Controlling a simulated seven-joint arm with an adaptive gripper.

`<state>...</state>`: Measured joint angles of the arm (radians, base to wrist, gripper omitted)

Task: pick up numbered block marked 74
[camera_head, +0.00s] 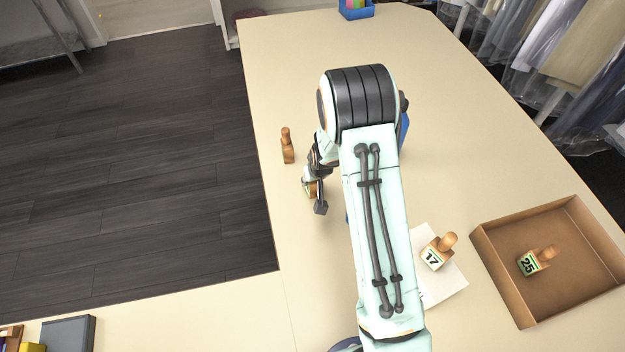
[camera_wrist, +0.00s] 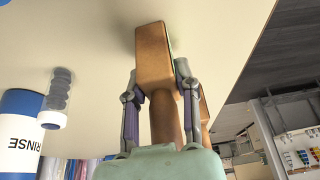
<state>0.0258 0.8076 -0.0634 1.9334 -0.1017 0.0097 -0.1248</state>
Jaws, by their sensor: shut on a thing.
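My gripper (camera_head: 314,194) is low over the left side of the table in the head view, partly hidden by my arm. In the wrist view my gripper (camera_wrist: 158,98) is shut on a wooden block with a rounded handle (camera_wrist: 152,58). A small part of this held block (camera_head: 311,188) shows in the head view. Its number cannot be read; a green strip shows on its edge in the wrist view. Another wooden block (camera_head: 287,147) stands upright near the table's left edge, with no number showing. I cannot tell whether the held block touches the table.
Block 17 (camera_head: 434,257) is on a white paper (camera_head: 449,288). Block 25 (camera_head: 528,263) lies in a brown tray (camera_head: 490,267). A white and blue RINSE bottle (camera_wrist: 18,140) shows in the wrist view. A blue bin (camera_head: 357,12) is at the far edge.

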